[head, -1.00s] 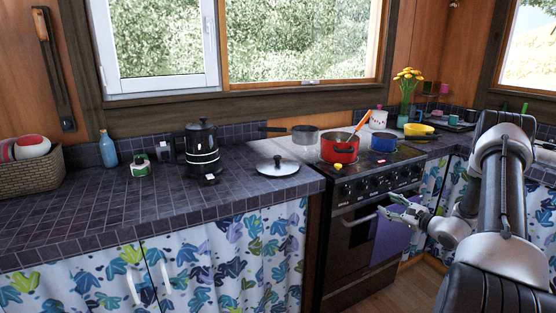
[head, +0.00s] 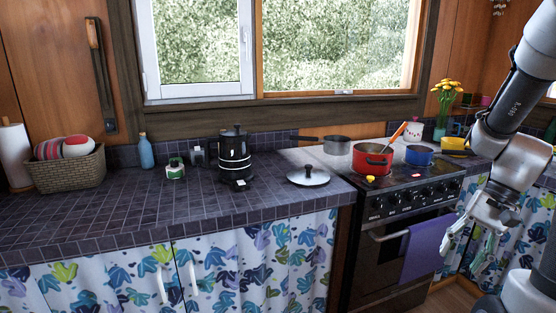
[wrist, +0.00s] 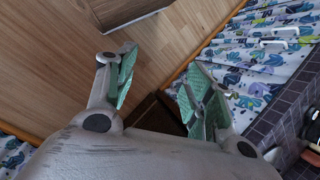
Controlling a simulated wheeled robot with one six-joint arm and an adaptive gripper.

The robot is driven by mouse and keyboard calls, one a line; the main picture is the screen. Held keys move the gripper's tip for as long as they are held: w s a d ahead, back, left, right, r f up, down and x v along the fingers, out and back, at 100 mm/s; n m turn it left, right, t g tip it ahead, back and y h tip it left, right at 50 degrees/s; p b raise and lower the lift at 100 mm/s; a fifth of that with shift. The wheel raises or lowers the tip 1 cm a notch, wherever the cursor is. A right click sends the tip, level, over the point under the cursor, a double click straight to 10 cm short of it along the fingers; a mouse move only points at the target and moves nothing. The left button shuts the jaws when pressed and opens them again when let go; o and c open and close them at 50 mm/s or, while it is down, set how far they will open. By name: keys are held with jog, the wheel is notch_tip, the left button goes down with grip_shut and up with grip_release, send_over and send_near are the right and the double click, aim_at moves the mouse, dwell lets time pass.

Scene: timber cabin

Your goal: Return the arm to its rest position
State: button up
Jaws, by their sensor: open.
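My gripper (head: 466,262) hangs at the right of the head view, in front of the curtained cabinet right of the stove, with its fingers pointing down. It is open and empty. In the wrist view my gripper (wrist: 157,95) shows two green-padded fingers spread apart, with wooden floor (wrist: 165,50) and a dark patch behind them. My arm runs from the top right of the head view down to the gripper.
A stove (head: 385,225) with a purple towel (head: 426,248) stands left of my gripper. It carries a red pot (head: 371,165), a blue pot (head: 419,156) and a grey pan (head: 337,145). A tiled counter (head: 110,215) holds a lid (head: 308,177) and a black kettle (head: 234,160).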

jog(key=s+a+r+n+t+h, duration=0.2)
jog(key=s+r+n, duration=0.1)
jog(key=r, duration=0.4)
jog(key=s+a+r+n+t+h, duration=0.2)
jog(key=s+r+n+t, duration=0.1)
jog(key=r, duration=0.4)
jog(key=shift+s+a+r+n+t, duration=0.15)
jog(key=shift+s+r+n+t, duration=0.25)
jog(key=shift+n, duration=0.4)
